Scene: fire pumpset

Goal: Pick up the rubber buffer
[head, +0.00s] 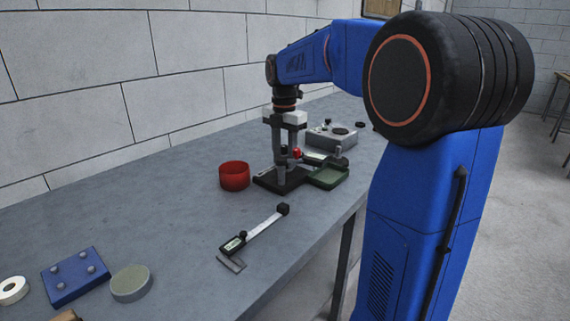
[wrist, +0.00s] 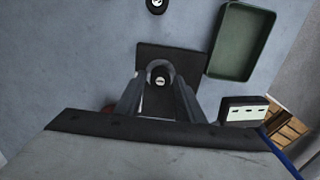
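My gripper (wrist: 159,80) points down over a dark flat plate (wrist: 178,50), also seen in the head view (head: 268,183). Its two grey fingers are apart. A small black round piece with a pale centre (wrist: 160,76), which looks like a rubber buffer, shows between the fingertips. I cannot tell whether the fingers touch it. A similar black piece (wrist: 156,5) lies at the top edge of the wrist view. It appears to be the black piece by the caliper's end in the head view (head: 283,209).
A green tray (wrist: 243,12) is right of the plate; a red bowl (head: 234,176) is left. A caliper (head: 250,236), a blue block with knobs (head: 75,277), a round disc (head: 131,284) and a tape roll (head: 13,290) lie nearer. A grey device (head: 332,136) stands behind.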

